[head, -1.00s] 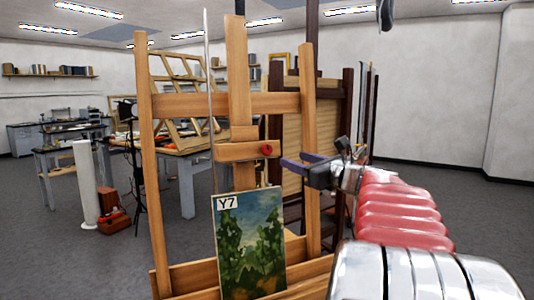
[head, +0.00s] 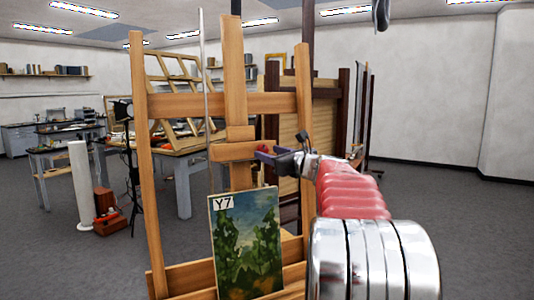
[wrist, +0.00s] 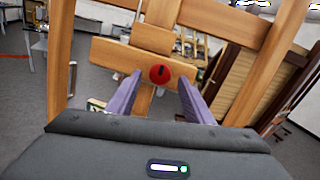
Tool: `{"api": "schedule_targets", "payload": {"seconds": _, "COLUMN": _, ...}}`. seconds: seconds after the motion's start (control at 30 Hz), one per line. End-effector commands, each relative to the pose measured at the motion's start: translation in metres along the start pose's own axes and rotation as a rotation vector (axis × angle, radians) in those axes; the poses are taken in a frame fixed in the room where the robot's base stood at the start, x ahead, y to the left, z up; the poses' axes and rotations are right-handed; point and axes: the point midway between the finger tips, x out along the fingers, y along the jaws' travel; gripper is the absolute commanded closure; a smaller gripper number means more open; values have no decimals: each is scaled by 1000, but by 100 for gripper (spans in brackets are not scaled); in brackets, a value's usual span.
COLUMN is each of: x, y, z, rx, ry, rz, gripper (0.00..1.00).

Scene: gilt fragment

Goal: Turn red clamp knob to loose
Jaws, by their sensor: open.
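The red clamp knob (head: 264,149) sits at the right end of the wooden clamp block (head: 228,152) on the easel's centre post. In the wrist view the knob (wrist: 160,74) shows its round face with a dark upright mark, ahead of and between my fingertips. My gripper (head: 268,153) is open, with its purple fingers pointing at the knob from the right. In the wrist view my gripper (wrist: 160,88) has one finger on each side of the knob's line. I cannot tell whether either finger touches it. Part of the knob is hidden by a finger in the head view.
A painting tagged Y7 (head: 247,245) leans on the easel's lower ledge (head: 185,280). The easel's right upright (head: 304,120) stands close to my arm. A dark-framed wooden panel (head: 328,110) is behind it. Open floor (head: 440,220) lies to the right.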

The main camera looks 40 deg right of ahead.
Motion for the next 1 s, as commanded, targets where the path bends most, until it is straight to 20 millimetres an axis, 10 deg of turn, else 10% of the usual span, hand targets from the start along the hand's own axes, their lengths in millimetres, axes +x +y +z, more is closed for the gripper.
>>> {"api": "schedule_targets", "payload": {"seconds": 0.57, "x": 23, "y": 0, "z": 0, "rx": 0, "ry": 0, "rz": 0, "gripper": 54}}
{"api": "schedule_targets", "payload": {"seconds": 1.0, "x": 24, "y": 1, "z": 0, "rx": 0, "ry": 0, "rz": 1, "gripper": 85}}
